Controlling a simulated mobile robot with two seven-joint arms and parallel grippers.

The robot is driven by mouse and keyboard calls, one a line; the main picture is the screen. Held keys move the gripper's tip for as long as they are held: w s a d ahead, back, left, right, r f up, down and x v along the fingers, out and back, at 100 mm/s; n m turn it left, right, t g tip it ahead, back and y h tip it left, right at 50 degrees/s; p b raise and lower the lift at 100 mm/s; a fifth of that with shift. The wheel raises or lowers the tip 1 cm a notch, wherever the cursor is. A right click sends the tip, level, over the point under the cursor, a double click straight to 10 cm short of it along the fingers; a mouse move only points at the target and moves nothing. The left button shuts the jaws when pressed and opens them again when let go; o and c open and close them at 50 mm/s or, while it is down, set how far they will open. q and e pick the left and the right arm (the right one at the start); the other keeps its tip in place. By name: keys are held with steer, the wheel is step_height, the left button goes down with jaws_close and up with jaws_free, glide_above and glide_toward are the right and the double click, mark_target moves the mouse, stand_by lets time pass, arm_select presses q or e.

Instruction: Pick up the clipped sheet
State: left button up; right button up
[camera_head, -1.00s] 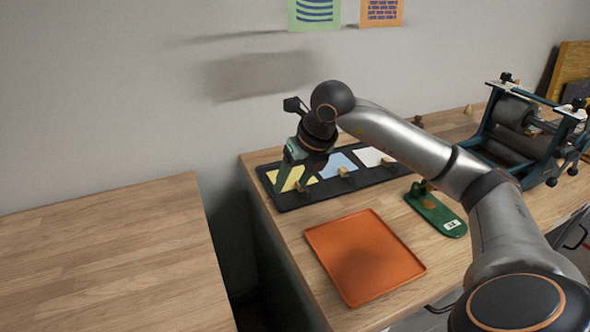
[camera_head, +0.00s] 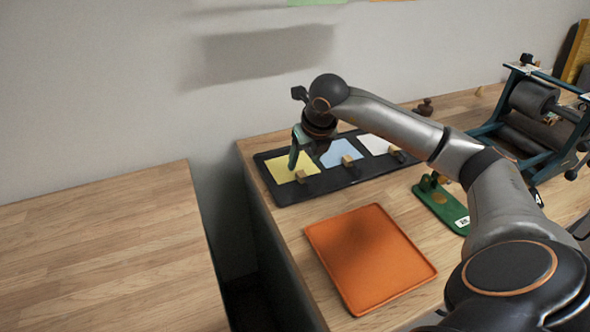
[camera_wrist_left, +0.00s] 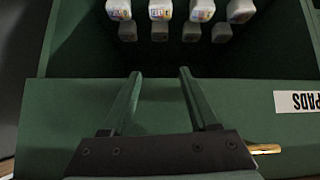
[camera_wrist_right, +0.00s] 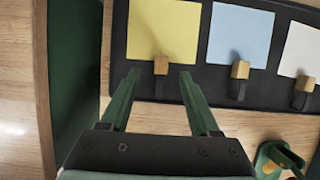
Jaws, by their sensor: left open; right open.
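A black board (camera_head: 322,182) on the right-hand bench holds three sheets: yellow (camera_head: 283,170), pale blue (camera_head: 338,153) and white (camera_head: 376,142). Each sheet has a small wooden clip block at its near edge. My right gripper (camera_head: 294,165) is over the yellow sheet end of the board. In the right wrist view my right gripper (camera_wrist_right: 160,75) is open and empty, and the yellow clip block (camera_wrist_right: 161,66) shows between its fingertips, apart from them. My left gripper (camera_wrist_left: 160,75) shows only in its wrist view, open and empty, over a green drawer or box.
An orange tray (camera_head: 350,297) lies in front of the board. A green clamp-like tool (camera_head: 440,205) and a roller press (camera_head: 530,110) stand to the right. A gap separates the bench from the left wooden table (camera_head: 100,250). Several white-capped bottles (camera_wrist_left: 160,10) stand in the green box.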

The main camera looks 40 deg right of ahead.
mark_target(301, 173)
steer(key=x, duration=0.5)
steer(key=shift+d+f, duration=0.1)
steer(key=shift+f, duration=0.1)
jaws_close()
stand_by(0.3)
